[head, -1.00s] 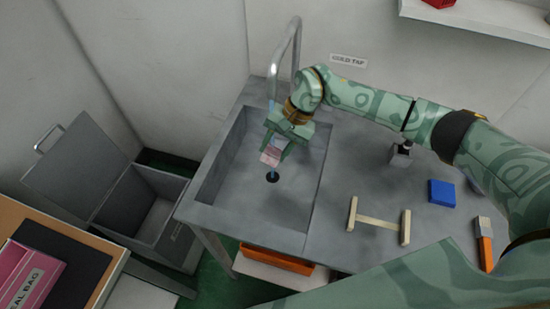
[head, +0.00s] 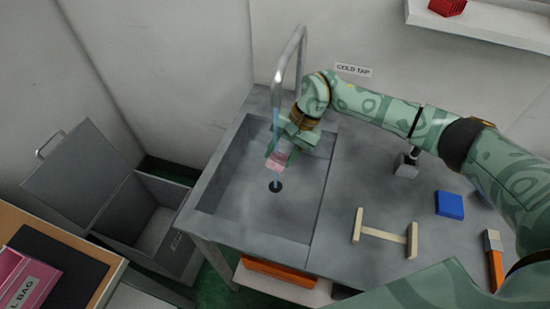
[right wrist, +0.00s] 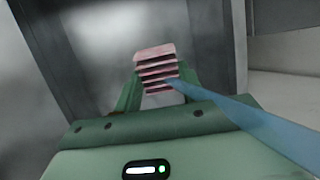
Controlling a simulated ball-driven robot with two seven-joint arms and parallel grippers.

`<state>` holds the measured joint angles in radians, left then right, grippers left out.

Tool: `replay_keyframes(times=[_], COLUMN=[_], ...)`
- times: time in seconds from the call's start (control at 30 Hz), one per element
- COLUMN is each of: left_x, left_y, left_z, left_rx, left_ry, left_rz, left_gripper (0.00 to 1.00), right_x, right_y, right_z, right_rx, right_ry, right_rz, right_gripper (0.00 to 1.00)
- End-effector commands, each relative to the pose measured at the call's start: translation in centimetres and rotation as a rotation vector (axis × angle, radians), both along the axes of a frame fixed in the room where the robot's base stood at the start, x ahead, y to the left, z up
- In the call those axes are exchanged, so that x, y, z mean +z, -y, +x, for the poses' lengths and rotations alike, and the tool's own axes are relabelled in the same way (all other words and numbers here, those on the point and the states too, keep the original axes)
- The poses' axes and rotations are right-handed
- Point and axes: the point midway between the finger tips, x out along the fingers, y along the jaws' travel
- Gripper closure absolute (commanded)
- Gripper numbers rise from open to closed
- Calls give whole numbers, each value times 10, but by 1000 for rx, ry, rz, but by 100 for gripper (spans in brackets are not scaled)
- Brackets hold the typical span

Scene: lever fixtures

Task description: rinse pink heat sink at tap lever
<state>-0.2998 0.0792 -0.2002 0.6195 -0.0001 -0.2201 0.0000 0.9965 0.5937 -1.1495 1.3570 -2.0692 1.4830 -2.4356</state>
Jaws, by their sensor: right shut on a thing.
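The pink heat sink (head: 276,161) is held over the sink basin (head: 225,190), above the dark drain. My right gripper (head: 283,151) is shut on it. In the right wrist view the finned heat sink (right wrist: 157,70) sits between the gripper fingers (right wrist: 158,86). A blue water stream (head: 276,122) runs down from the curved spout (head: 301,50) and meets the heat sink; below it, blue shows down to the drain. In the right wrist view the stream (right wrist: 245,120) reaches the fins. My left gripper is out of view.
On the counter right of the basin lie a cream H-shaped piece (head: 385,234), a blue block (head: 449,204) and an orange-handled brush (head: 493,258). An open grey bin (head: 150,215) stands left of the sink. A shelf (head: 480,25) holds a red block.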

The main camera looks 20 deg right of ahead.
Motion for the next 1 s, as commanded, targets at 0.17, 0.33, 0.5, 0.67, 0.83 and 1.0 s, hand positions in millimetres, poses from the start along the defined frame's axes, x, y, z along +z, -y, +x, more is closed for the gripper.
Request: replay_keyframes(times=[0.17, 0.33, 0.5, 0.67, 0.83, 1.0], left_x=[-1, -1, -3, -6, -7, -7], left_y=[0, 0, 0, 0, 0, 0], left_z=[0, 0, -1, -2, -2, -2], left_rx=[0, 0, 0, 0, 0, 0], left_ry=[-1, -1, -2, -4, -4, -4], left_rz=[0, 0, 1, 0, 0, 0], left_gripper=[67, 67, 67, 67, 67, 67], right_x=[0, 0, 0, -1, 0, 0], right_y=[6, 6, 3, -3, -6, -4], right_z=[-2, -2, -1, 1, 1, 1], right_rx=[1, 1, 1, 1, 1, 1], right_ry=[1, 1, 2, 0, 0, 1], right_rz=[1, 1, 2, 1, 0, 1], right_gripper=[83, 83, 83, 83, 83, 83])
